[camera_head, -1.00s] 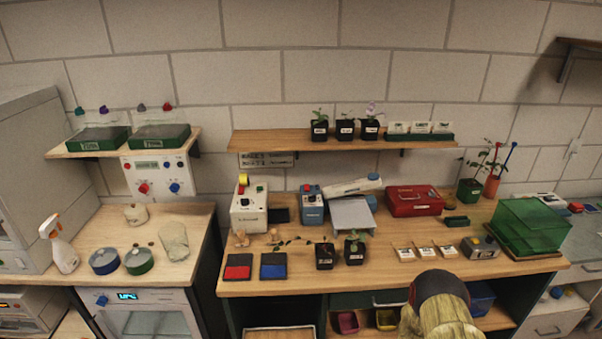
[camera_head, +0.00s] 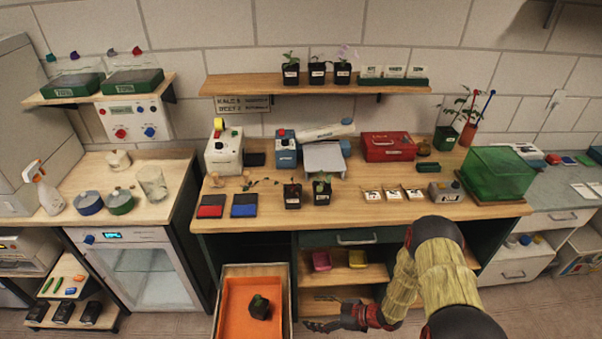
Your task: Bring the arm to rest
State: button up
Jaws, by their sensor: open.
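My arm (camera_head: 445,275), with yellow sleeves and dark joints, rises from the bottom right and bends down to the left in front of the bench. My gripper (camera_head: 316,326) is low at the bottom centre, below the bench top and in front of the open shelves. Its dark fingers point left, apart and empty. It is to the right of a wooden-sided orange tray (camera_head: 228,312), and no contact between them shows. A small dark pot with a seedling (camera_head: 259,307) is in the tray.
The wooden bench (camera_head: 350,212) holds two potted seedlings (camera_head: 307,194), a red box (camera_head: 388,147) and a green clear-lidded tray (camera_head: 497,172). A wall shelf (camera_head: 240,85) holds several pots. Floor is clear at the lower right.

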jog(key=s+d+f+m+g+h, duration=0.1)
jog(key=d+f+m+h, duration=0.2)
jog(key=d, duration=0.4)
jog(key=s+d+f+m+h, duration=0.1)
jog(key=d+f+h, duration=0.2)
jog(key=d+h, duration=0.3)
jog(key=s+d+r+m+g+h+b, duration=0.2)
jog(key=d+r+m+h, duration=0.25)
jog(key=d+r, duration=0.8)
jog(key=s+a+r+m+t+b, duration=0.1)
jog(key=s+a+r, duration=0.3)
jog(key=r, duration=0.7)
jog(key=s+a+r+m+t+y+b, duration=0.1)
jog(key=s+a+r+m+t+b, duration=0.1)
jog(key=s+r, duration=0.5)
jog(key=s+a+r+m+t+y+b, duration=0.1)
jog(key=s+a+r+b, duration=0.4)
jog(key=r, duration=1.2)
jog(key=shift+s+a+r+m, duration=0.2)
jog(key=shift+s+a+m, duration=0.1)
jog(key=shift+s+m, duration=0.5)
